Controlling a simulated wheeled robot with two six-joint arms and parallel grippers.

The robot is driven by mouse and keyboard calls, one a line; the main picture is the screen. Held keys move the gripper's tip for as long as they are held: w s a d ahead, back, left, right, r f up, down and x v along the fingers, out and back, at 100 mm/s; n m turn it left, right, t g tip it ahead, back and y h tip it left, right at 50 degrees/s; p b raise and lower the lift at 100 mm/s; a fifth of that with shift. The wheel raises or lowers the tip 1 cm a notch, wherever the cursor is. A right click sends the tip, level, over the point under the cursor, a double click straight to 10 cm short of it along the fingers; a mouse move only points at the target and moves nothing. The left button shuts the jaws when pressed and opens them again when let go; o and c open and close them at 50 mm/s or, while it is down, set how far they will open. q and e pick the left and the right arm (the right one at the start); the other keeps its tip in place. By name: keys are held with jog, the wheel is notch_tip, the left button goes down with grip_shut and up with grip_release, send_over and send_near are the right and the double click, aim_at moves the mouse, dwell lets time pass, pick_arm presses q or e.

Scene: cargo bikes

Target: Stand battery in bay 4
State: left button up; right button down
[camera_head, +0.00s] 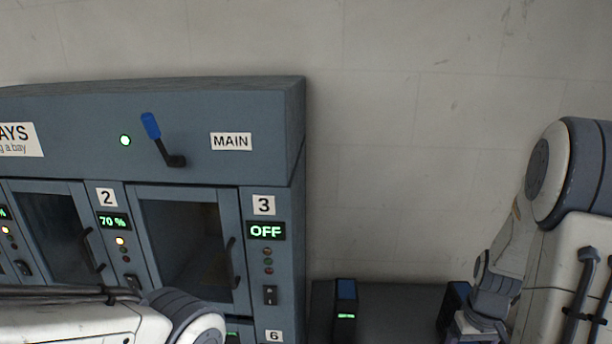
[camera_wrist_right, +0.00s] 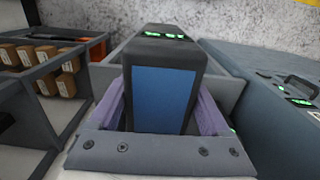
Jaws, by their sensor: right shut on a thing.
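My right gripper (camera_wrist_right: 160,112) is shut on a dark battery with a blue face (camera_wrist_right: 163,95), its purple fingers on either side of it. In the head view this battery (camera_head: 455,298) shows at the lower right, partly hidden by my right gripper (camera_head: 463,325). The battery looks upright in the wrist view; its lower end is hidden. A second battery (camera_head: 345,308), with a blue top and a green display, stands on the dark surface to the left. The bay cabinet (camera_head: 195,95) shows bays 2 and 3 and a label 6; bay 4 is not seen. My left gripper is out of view.
Bay 3's display (camera_head: 265,231) reads OFF, and bay 2's reads 70 %. A blue-handled lever (camera_head: 152,126) sits beside the MAIN label. A shelf with several small brown boxes (camera_wrist_right: 62,83) is at the wrist view's left, a blue-grey case (camera_wrist_right: 275,95) at its right.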

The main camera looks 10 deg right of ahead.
jog(key=w+a+f+n+b, duration=0.1)
jog(key=w+a+f, duration=0.3)
jog(key=a, duration=0.5)
jog(key=w+a+f+n+b, duration=0.1)
jog(key=w+a+f, duration=0.3)
jog(key=a+f, duration=0.4)
jog(key=shift+a+f+b, duration=0.2)
jog(key=shift+a+b, duration=0.15)
jog(key=shift+a, duration=0.85)
